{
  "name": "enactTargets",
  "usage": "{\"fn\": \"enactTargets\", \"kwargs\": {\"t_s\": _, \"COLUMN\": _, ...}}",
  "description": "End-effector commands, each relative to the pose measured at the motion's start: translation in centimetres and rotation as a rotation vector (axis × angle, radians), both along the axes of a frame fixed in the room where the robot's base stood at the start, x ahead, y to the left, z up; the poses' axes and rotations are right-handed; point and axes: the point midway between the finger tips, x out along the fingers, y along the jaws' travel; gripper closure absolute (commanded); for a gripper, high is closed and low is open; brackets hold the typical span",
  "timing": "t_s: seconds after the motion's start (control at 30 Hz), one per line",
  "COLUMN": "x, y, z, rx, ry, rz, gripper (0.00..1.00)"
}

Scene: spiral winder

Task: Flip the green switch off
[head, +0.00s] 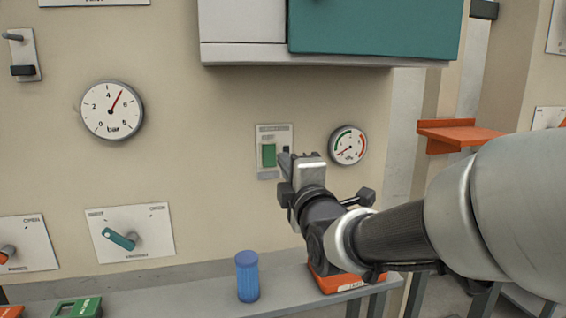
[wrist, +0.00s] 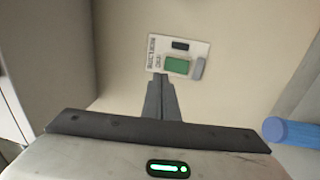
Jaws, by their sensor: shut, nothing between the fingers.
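The green switch (head: 269,155) is a green rocker on a pale plate fixed to the beige wall, left of a small gauge. In the wrist view the green switch (wrist: 177,65) sits on its plate, with a dark slot above it and a grey piece to its right. My gripper (head: 286,163) is in front of the plate's right side and hides part of it in the head view. Its fingers are shut and empty. In the wrist view the fingertips (wrist: 160,77) appear just below the green switch; I cannot tell whether they touch it.
A bar gauge (head: 112,110) and a teal rotary lever (head: 119,239) are on the wall to the left. A small gauge (head: 348,146) is close right of the switch. A blue cylinder (head: 247,276) stands on the ledge below. A teal-fronted box (head: 375,28) juts out above.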

Motion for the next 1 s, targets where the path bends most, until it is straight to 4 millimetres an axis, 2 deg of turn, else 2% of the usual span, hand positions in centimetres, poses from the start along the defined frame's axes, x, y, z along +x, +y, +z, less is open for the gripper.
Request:
{"fn": "enactTargets", "kwargs": {"t_s": 0.1, "x": -2.0, "y": -0.6, "z": 0.4, "rx": 0.001, "ry": -0.003, "rz": -0.001, "gripper": 1.0}}
{"fn": "enactTargets", "kwargs": {"t_s": 0.23, "x": -3.1, "y": -0.9, "z": 0.5, "rx": 0.001, "ry": -0.002, "rz": 0.0, "gripper": 1.0}}
{"fn": "enactTargets", "kwargs": {"t_s": 0.73, "x": -3.7, "y": -1.4, "z": 0.7, "rx": 0.026, "ry": 0.031, "rz": -0.002, "gripper": 1.0}}
{"fn": "enactTargets", "kwargs": {"t_s": 0.87, "x": -4.5, "y": -3.4, "z": 0.6, "rx": 0.179, "ry": 0.213, "rz": -0.021, "gripper": 1.0}}
{"fn": "enactTargets", "kwargs": {"t_s": 0.97, "x": -6.6, "y": -5.8, "z": -0.1, "rx": 0.391, "ry": 0.447, "rz": -0.085, "gripper": 1.0}}
{"fn": "enactTargets", "kwargs": {"t_s": 1.0, "x": -7.9, "y": -6.9, "z": -0.5, "rx": 0.488, "ry": 0.549, "rz": -0.13, "gripper": 1.0}}
